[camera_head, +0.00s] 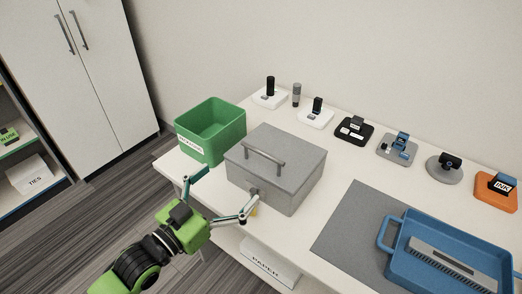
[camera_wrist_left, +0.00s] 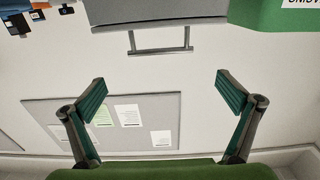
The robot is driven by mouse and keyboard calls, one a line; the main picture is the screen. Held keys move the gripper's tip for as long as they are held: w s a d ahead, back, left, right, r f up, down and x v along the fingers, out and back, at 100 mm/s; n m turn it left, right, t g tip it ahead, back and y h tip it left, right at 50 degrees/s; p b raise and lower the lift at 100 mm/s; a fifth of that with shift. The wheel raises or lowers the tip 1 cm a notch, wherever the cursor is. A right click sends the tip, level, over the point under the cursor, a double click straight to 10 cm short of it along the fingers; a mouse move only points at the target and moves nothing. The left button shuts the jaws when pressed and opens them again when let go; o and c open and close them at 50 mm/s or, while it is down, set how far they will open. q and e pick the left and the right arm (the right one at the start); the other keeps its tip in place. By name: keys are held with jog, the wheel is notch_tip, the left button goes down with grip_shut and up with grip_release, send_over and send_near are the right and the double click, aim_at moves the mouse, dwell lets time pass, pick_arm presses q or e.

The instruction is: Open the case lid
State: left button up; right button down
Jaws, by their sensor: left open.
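The grey case (camera_head: 300,185) stands on the white table with its lid (camera_head: 285,142) shut. A grey bar handle (camera_head: 264,160) sits on the lid. A small round part shows on its front, close to a fingertip. My left gripper (camera_head: 224,191) is open and empty in front of the case, one finger near the green bin and the other near the case front. Contact cannot be told. In the left wrist view, the fingers (camera_wrist_left: 160,92) are spread wide, and the case (camera_wrist_left: 160,12) and its handle (camera_wrist_left: 160,50) show beyond them at the top. My right gripper is not in view.
A green bin (camera_head: 211,128) stands left of the case. A grey mat (camera_head: 345,228) and a blue tray (camera_head: 402,262) lie to the right. Several small devices on stands, including a black one (camera_head: 354,130), line the table's back. A white cabinet (camera_head: 75,70) stands at the left.

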aim_at(262, 151)
pick_arm(q)
jog(key=p+x, duration=0.2)
jog(key=x, duration=0.9)
jog(key=shift+w+d, duration=0.2)
jog(key=shift+w, duration=0.1)
jog(key=shift+x, duration=0.8)
